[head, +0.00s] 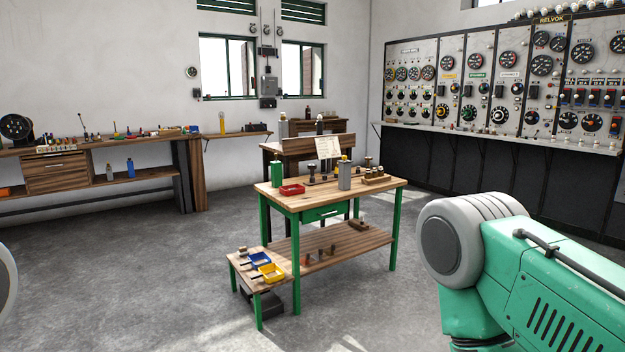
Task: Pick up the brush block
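I cannot tell which small item is the brush block; the candidates are too small at this distance. A green-legged wooden workbench (325,198) stands mid-room. On it are a red tray (292,189), a green bottle (277,174), a grey canister (344,175) and a wooden rack with small pegs (375,179). A low side bench at its left front holds a blue tray (259,259), a yellow tray (270,273) and small dark pieces. Neither gripper is in view. My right arm fills the lower right; a pale part, perhaps of my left arm, shows at the left edge.
Open grey floor (140,270) lies before and left of the workbench. A long wooden bench (130,178) with tools runs along the left wall. A dial-covered control panel (480,95) lines the right wall. Another wooden desk (290,150) stands behind the workbench.

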